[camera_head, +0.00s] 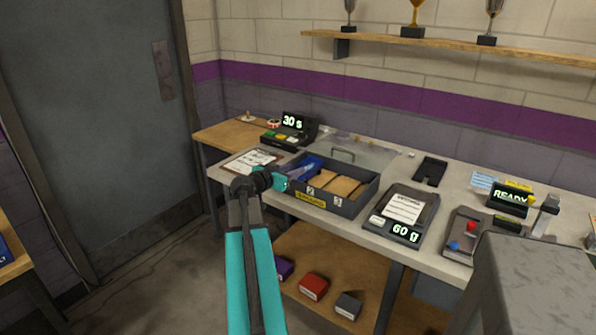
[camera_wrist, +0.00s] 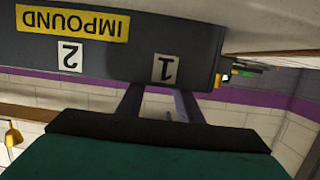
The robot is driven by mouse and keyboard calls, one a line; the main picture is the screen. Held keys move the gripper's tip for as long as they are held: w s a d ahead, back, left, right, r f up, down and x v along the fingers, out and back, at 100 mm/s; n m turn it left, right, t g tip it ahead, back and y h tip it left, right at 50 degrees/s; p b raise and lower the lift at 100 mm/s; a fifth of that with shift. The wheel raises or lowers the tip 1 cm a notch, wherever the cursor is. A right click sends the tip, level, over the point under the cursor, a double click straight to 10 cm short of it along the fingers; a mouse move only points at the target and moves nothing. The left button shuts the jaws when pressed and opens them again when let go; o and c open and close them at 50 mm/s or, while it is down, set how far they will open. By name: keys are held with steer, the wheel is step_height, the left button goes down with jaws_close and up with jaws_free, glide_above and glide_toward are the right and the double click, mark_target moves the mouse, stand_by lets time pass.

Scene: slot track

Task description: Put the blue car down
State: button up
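The impound box (camera_head: 325,205) is a dark open tray on the bench, with a yellow label and numbered compartments. In the wrist view its front wall (camera_wrist: 115,40) shows upside down with labels 1 and 2. A blue shape (camera_head: 309,166) shows in its left compartment; I cannot tell whether it is the blue car. My gripper (camera_head: 283,181) is at the box's left front corner. In the wrist view its two fingers (camera_wrist: 158,98) stand apart by compartment 1. Their tips are hidden behind the wall, so I cannot see whether they hold anything.
A clear lid (camera_head: 352,150) stands behind the box. A clipboard (camera_head: 250,161) and a 30 s timer (camera_head: 290,131) are to its left and behind. A 60 g scale (camera_head: 403,213) and a READY unit (camera_head: 509,197) are to the right. A lower shelf (camera_head: 330,268) holds small blocks.

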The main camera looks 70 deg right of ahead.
steer(key=b+v, duration=0.1)
steer(key=v, duration=0.6)
steer(key=shift+s, duration=0.1)
steer(key=shift+a+r, duration=0.1)
steer(key=shift+w, duration=0.2)
stand_by(0.4)
